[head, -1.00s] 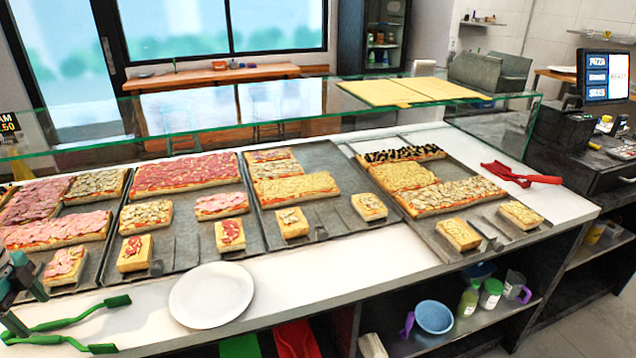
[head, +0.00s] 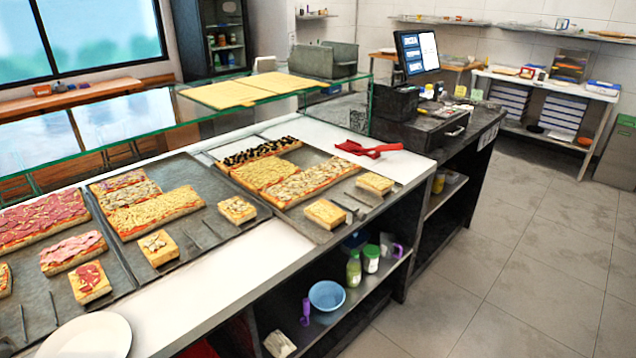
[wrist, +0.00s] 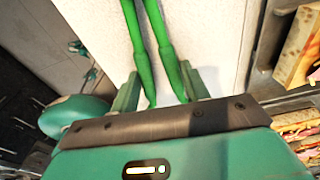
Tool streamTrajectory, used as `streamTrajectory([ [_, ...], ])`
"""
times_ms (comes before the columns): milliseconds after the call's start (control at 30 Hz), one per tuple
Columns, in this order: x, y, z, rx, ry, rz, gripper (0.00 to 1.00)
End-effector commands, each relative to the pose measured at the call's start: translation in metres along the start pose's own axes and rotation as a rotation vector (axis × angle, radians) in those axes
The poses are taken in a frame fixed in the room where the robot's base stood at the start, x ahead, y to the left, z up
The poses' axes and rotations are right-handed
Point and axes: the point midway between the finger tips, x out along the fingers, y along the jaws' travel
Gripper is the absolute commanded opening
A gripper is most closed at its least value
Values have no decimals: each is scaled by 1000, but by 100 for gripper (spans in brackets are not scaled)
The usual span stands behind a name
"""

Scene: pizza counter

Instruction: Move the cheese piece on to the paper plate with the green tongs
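In the wrist view, my gripper (wrist: 162,90) is shut on the thick grips of the green tongs (wrist: 138,40). The tongs' two arms run away from me, close together, over the white counter. Their far end is out of view. The head view shows neither gripper nor tongs. The white paper plate (head: 88,338) is at the bottom left of the head view, partly cut off and with its visible part empty. Small pale-topped pieces, (head: 325,213) and (head: 375,183), sit at the front of the right tray. I cannot tell which is the cheese piece.
Metal trays (head: 222,225) of pizza line the counter, with a glass shelf (head: 130,128) behind. A bare white counter strip (head: 225,272) runs along the front. The floor (head: 535,260) at right is clear.

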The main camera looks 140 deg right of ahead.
Motion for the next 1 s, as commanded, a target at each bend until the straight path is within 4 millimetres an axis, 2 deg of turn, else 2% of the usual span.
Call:
streamTrajectory([
  [367, -4, 0, 0, 0, -1, -1, 36],
  [1000, -88, 0, -8, 0, -2, -2, 36],
])
